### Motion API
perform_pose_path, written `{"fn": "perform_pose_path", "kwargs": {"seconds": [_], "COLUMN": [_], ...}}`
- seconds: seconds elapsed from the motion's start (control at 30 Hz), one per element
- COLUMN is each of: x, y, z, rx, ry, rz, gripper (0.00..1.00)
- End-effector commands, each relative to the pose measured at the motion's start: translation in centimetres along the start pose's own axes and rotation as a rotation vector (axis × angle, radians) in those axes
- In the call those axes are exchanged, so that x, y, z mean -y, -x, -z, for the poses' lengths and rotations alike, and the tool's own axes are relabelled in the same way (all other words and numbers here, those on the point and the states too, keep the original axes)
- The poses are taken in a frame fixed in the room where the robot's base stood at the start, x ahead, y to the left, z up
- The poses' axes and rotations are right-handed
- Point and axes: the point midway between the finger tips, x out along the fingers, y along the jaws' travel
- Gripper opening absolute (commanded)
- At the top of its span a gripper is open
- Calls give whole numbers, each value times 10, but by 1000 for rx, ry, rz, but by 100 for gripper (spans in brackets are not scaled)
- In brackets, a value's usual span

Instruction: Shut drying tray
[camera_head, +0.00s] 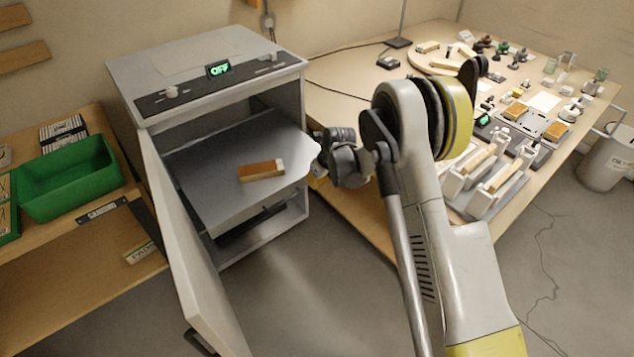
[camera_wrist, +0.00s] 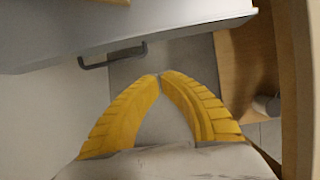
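The drying tray (camera_head: 215,190) is a grey flat sheet pulled partly out of the white cabinet (camera_head: 215,75). A brown block with a pale end (camera_head: 262,171) lies on it. My gripper (camera_head: 317,168) is at the tray's right front corner; whether it touches the tray cannot be told. In the wrist view the yellow fingers of my gripper (camera_wrist: 159,76) meet at the tips with nothing between them. The tray's edge (camera_wrist: 170,29) crosses the top of that view, beyond the fingertips.
The display (camera_head: 218,69) reads OFF. A green bin (camera_head: 70,180) stands on the left shelf. A cluttered wooden bench (camera_head: 345,110) is at the right. Open floor lies in front.

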Motion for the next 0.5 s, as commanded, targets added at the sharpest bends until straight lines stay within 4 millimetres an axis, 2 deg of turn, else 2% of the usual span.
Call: {"fn": "perform_pose_path", "kwargs": {"seconds": [0.03,0.23,0.4,0.5], "x": [0,0,0,0], "y": [-16,-57,-64,-66], "z": [1,1,-23,-32], "rx": [0,0,0,0], "ry": [1,2,2,2], "rz": [0,0,1,1], "gripper": [0,0,0,0]}}
